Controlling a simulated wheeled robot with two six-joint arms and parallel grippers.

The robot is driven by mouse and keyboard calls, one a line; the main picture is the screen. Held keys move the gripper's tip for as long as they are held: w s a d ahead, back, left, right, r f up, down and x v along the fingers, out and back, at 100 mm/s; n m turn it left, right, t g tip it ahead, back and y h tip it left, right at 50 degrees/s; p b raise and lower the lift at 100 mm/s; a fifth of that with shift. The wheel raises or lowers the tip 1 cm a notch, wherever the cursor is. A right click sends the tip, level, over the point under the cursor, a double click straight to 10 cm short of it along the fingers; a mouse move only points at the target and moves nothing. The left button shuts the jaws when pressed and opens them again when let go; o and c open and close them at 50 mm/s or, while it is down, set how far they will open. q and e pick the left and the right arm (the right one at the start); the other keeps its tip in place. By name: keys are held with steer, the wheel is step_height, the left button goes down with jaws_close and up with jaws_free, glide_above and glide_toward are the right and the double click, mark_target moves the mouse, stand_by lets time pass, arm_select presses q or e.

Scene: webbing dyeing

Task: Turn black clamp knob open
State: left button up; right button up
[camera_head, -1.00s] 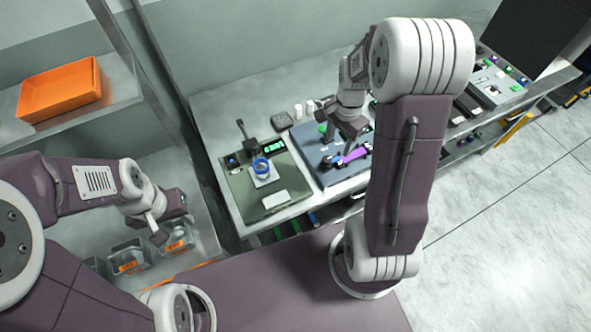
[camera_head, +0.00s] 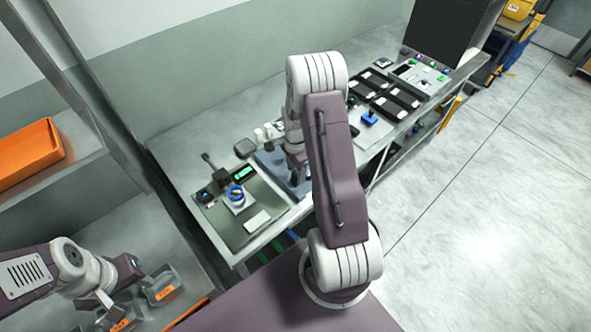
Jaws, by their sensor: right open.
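The blue-grey clamp plate (camera_head: 270,161) lies on the bench. It is mostly hidden behind my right arm. The black clamp knob cannot be made out in the head view. My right gripper (camera_head: 299,174) is open, low over the plate, and partly covered by my own arm. Whether it touches anything cannot be seen. My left gripper (camera_head: 106,302) is at the lower left, over the grey bins and away from the bench. Its jaws are too unclear to read.
Grey bins (camera_head: 161,287) stand lower left. An orange tray (camera_head: 28,154) sits on a shelf. Black-and-white modules (camera_head: 385,90) occupy the bench's far end.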

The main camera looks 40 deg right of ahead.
steer(key=shift+w+d+f, duration=0.15)
steer(key=shift+d+f, duration=0.15)
steer(key=shift+c, duration=0.3)
arm_select(q)
steer(key=shift+w+d, duration=0.15)
steer(key=shift+d, duration=0.1)
arm_select(e)
steer(key=shift+r, duration=0.1)
jaws_close()
steer(key=shift+n, duration=0.3)
steer(key=n, duration=0.3)
steer(key=shift+n, duration=0.4)
steer(key=n, duration=0.4)
steer(key=shift+n, duration=0.3)
steer(key=n, duration=0.4)
arm_select(q)
steer(key=shift+r, duration=0.15)
arm_select(e)
steer(key=n, duration=0.4)
steer(key=shift+n, duration=0.6)
